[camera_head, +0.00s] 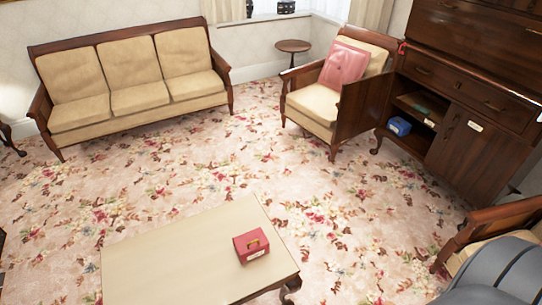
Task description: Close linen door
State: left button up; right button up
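A dark wooden cabinet (463,158) stands at the right against the wall. Its left lower door (364,104) is swung wide open, towards the armchair. Its right lower door is shut and bears a small white label (475,127), too small to read. I cannot read which door is marked linen. The open compartment shows a shelf, with a blue box (399,126) low inside and a green item (424,108) above it. Neither of my grippers is in view.
An armchair (313,101) with a pink cushion (344,65) stands close by the open door. A low table (180,250) with a red box (251,245) is in front. Another chair (487,228) is at the lower right. Flowered carpet between is clear.

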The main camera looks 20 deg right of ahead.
aim_at(361, 103)
jog(key=l+z, duration=0.4)
jog(key=i+l+z, duration=0.2)
jog(key=l+z, duration=0.25)
jog(key=l, duration=0.1)
